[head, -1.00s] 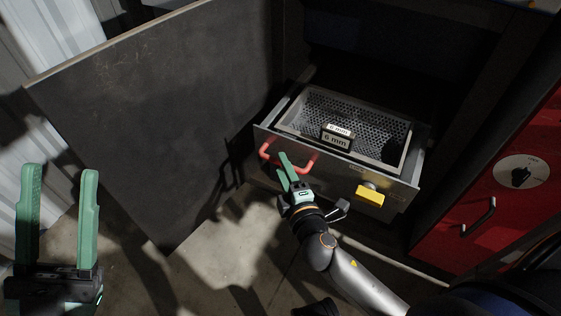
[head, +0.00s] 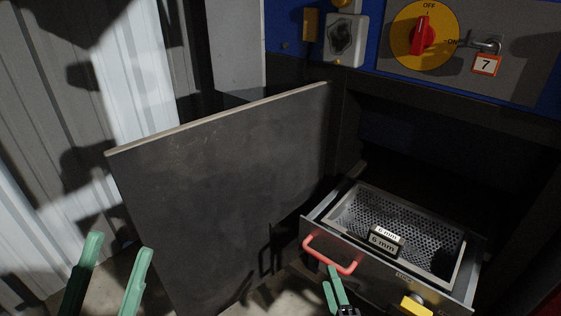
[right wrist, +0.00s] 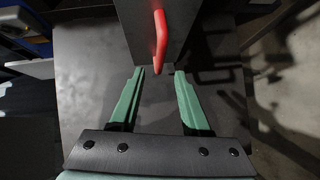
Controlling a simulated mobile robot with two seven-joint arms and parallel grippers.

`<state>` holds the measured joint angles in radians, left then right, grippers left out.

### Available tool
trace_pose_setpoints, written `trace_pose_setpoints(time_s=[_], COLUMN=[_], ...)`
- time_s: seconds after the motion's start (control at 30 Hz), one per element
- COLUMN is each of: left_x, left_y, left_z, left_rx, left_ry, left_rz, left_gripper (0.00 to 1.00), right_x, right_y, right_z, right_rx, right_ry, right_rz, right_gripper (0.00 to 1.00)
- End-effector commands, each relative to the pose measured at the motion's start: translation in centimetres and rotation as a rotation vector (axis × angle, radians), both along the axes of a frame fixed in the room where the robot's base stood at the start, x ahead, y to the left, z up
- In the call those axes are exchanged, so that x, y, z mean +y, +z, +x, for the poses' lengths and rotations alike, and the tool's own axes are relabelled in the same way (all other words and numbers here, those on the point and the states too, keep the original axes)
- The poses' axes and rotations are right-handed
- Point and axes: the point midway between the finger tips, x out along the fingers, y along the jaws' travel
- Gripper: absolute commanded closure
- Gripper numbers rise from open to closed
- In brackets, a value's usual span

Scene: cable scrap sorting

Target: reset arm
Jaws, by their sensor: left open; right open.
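My left gripper (head: 112,272) is at the lower left of the head view, its two green fingers apart with nothing between them. My right gripper (head: 335,284) is at the bottom of the head view, just below the red handle (head: 330,256) of the pulled-out drawer (head: 386,282). In the right wrist view my right gripper's green fingers (right wrist: 158,85) are apart and empty. The red handle (right wrist: 160,38) shows there beyond the fingertips, apart from them.
The drawer holds a perforated metal screen tray (head: 453,273) with a "6 mm" label (head: 384,242). A yellow latch (head: 416,306) sits on its front. A dark door panel (head: 225,190) stands open to the left. Above are a red rotary switch (head: 423,36) and a padlock tagged 7 (head: 485,64).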

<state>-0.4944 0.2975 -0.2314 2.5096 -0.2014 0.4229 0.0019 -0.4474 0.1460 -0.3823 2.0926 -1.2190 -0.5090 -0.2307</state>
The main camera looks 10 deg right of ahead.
Motion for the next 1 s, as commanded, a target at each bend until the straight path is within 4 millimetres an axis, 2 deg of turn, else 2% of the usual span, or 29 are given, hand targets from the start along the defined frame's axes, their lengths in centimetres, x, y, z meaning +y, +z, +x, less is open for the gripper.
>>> trace_pose_setpoints(time_s=[0.13, 0.27, 0.4, 0.6, 0.77, 0.87, 1.0], left_x=[0.1, 0.5, 1.1, 2.1, 2.9, 3.4, 3.9], left_y=[0.2, 0.0, -1.6, -5.2, -8.3, -10.1, -12.6], left_z=[1.0, 3.1, 5.5, 7.2, 6.8, 5.9, 3.5], left_rx=[0.055, 0.190, 0.391, 0.684, 0.918, 1.064, 1.268], left_ry=[0.013, 0.044, 0.087, 0.143, 0.184, 0.206, 0.234], left_rz=[0.002, 0.009, 0.019, 0.032, 0.043, 0.050, 0.060], left_gripper=[0.49, 0.49, 0.49, 0.49, 0.49, 0.49, 0.49], right_x=[0.0, -0.1, -0.2, -0.2, -0.2, -0.1, -0.1], right_y=[0.7, 1.8, 2.8, 4.3, 5.9, 7.2, 9.0], right_z=[-0.2, -1.0, -2.2, -4.5, -6.5, -7.7, -9.6], right_rx=[0.026, 0.094, 0.190, 0.317, 0.408, 0.458, 0.521], right_ry=[-0.001, -0.009, -0.032, -0.084, -0.143, -0.187, -0.256], right_rz=[0.039, 0.147, 0.312, 0.552, 0.746, 0.866, 1.034], right_gripper=[0.53, 0.53, 0.53, 0.53, 0.53, 0.53, 0.53])
